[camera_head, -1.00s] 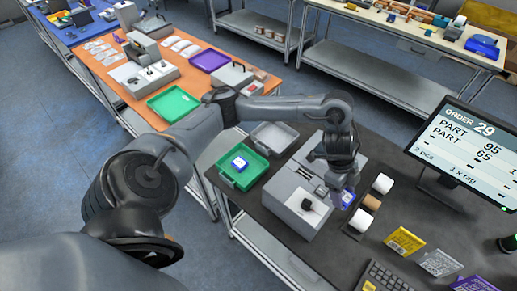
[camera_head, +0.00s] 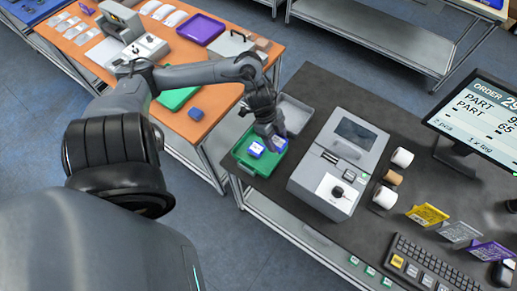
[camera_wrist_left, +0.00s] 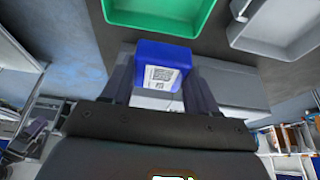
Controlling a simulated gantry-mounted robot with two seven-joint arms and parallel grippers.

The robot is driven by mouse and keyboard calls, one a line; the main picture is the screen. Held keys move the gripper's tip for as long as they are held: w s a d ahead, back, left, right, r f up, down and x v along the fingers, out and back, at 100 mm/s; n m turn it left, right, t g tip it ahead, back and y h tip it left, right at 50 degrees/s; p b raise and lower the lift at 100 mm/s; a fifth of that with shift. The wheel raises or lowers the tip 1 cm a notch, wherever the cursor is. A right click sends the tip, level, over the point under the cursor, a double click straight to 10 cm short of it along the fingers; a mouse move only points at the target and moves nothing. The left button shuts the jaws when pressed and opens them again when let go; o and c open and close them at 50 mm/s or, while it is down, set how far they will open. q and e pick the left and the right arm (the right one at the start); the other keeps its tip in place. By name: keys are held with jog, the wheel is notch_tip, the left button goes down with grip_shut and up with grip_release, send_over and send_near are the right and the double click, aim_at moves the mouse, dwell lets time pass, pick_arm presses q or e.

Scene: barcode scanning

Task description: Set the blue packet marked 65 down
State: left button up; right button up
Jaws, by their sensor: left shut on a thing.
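My left gripper (camera_head: 272,134) is shut on a blue packet (camera_head: 279,143) over the right part of the green tray (camera_head: 237,160) on the dark bench. In the left wrist view the packet (camera_wrist_left: 162,66) sits between the two fingers, with a white code label on one face; its number is not legible. The green tray (camera_wrist_left: 160,14) shows beyond it there. A second blue packet (camera_head: 256,149) with a white label lies in the green tray, just left of the held one. I cannot tell whether the held packet touches the tray. My right gripper is not in view.
A grey tray (camera_head: 294,115) stands beside the green one. A grey machine (camera_head: 343,160) and rolls (camera_head: 384,197) are to the right, with a monitor (camera_head: 485,115) and keyboard (camera_head: 415,265). A blue block (camera_head: 196,113) is on the orange table.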

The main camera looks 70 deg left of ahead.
pick_arm(q)
jog(key=shift+s+a+f, duration=0.15)
jog(key=shift+s+f, duration=0.3)
jog(key=shift+s, duration=0.35)
send_over(271, 161)
jog(key=a, duration=0.1)
jog(key=f, duration=0.4)
jog(key=f+b, duration=0.1)
jog(key=f, duration=0.2)
jog(key=shift+s+a, duration=0.15)
jog(key=shift+s, duration=0.2)
jog(key=shift+f, duration=1.65)
jog(key=shift+f, duration=0.1)
jog(key=o, duration=1.3)
jog(key=shift+c, duration=0.2)
jog(key=p+v, duration=0.1)
jog(key=v, duration=1.1)
jog(key=shift+p, duration=0.4)
